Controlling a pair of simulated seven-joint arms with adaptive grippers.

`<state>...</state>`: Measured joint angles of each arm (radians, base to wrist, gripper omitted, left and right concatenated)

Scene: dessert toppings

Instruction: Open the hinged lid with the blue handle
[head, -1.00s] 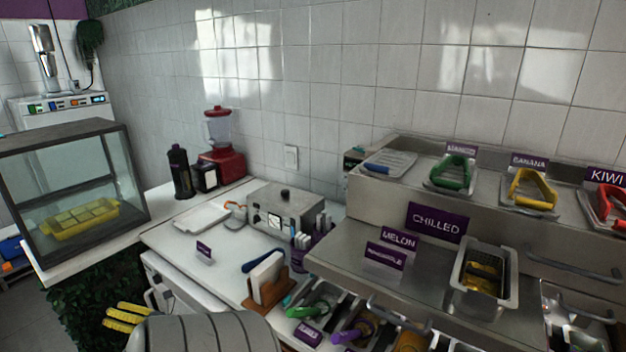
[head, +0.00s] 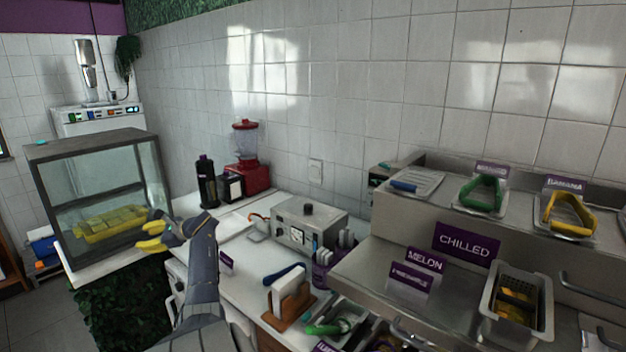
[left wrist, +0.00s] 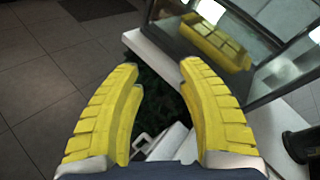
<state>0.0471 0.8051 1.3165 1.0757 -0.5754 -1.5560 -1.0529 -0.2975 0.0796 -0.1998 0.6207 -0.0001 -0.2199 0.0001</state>
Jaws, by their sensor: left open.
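The steel lid (head: 420,179) with a blue handle (head: 403,186) lies at the left end of the upper steel shelf, right of centre in the head view. It looks closed; its hinge is too small to make out. My left gripper (head: 150,233) is open and empty, with yellow fingers, in front of the glass display case and well left of the lid. In the left wrist view the open fingers (left wrist: 160,75) point toward the counter edge and floor. The lid is not in that view. My right gripper is not in view.
A glass case (head: 108,190) with a yellow tray stands at left. A red blender (head: 247,165), steel appliance (head: 308,222) and napkin holder (head: 288,300) stand between my left gripper and the lid. Green (head: 483,192) and yellow (head: 567,215) handles sit right of it.

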